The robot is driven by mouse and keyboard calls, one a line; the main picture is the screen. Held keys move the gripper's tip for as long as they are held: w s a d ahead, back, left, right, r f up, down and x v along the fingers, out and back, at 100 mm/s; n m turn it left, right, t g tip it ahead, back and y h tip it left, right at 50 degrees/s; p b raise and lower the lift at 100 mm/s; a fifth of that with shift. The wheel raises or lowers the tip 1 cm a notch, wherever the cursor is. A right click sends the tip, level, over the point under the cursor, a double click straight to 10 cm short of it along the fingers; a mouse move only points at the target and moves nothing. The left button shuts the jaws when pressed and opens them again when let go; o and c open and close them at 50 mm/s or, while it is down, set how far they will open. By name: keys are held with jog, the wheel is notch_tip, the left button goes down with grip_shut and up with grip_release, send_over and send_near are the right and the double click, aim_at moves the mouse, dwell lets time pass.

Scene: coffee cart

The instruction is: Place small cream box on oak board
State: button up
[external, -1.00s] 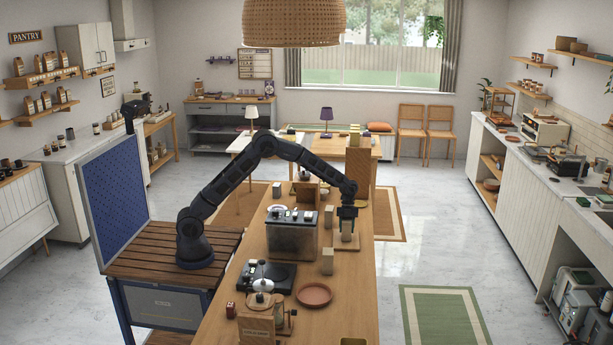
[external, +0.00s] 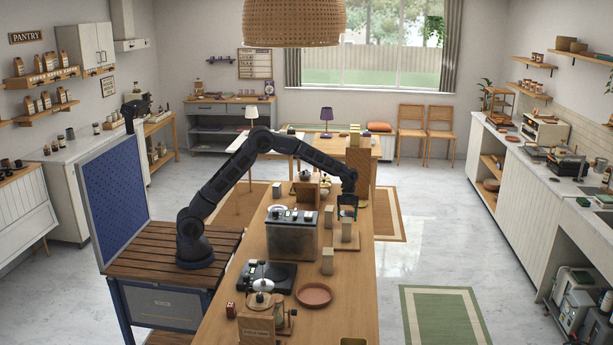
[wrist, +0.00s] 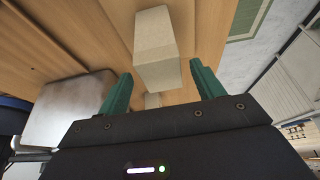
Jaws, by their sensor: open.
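A small cream box (external: 347,231) stands upright on the oak board (external: 346,246), near the right edge of the long wooden counter. My gripper (external: 348,207) is above this box, open and apart from it. In the wrist view a cream box (wrist: 157,55) stands ahead, between the lines of the two green fingers of my gripper (wrist: 160,88), with nothing held. Part of another pale block (wrist: 152,100) shows beyond it.
Other cream boxes stand on the counter, one left of the board (external: 328,217) and one in front of it (external: 327,262). A terracotta plate (external: 314,294) lies nearer the camera.

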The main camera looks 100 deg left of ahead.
jog(key=v, duration=0.6)
jog(key=s+d+r+n+t+y, duration=0.1)
jog(key=s+d+r+n, duration=0.3)
jog(key=s+d+r, duration=0.6)
jog(key=s+d+r+n+t+y, duration=0.15)
jog(key=s+d+r+n, duration=0.25)
jog(key=s+d+r, duration=0.65)
jog(key=s+d+f+n, duration=0.1)
jog(key=s+f+n, duration=0.1)
jog(key=s, duration=0.8)
jog(key=s+d+f+n+t+y, duration=0.1)
jog(key=s+n, duration=0.3)
jog(key=s, duration=0.7)
jog(key=s+d+f+n+t+y, duration=0.1)
jog(key=s+d+f+n, duration=0.1)
jog(key=s, duration=0.8)
jog(key=shift+s+f+n, duration=0.3)
jog(key=shift+f+n, duration=0.3)
jog(key=shift+n, duration=0.4)
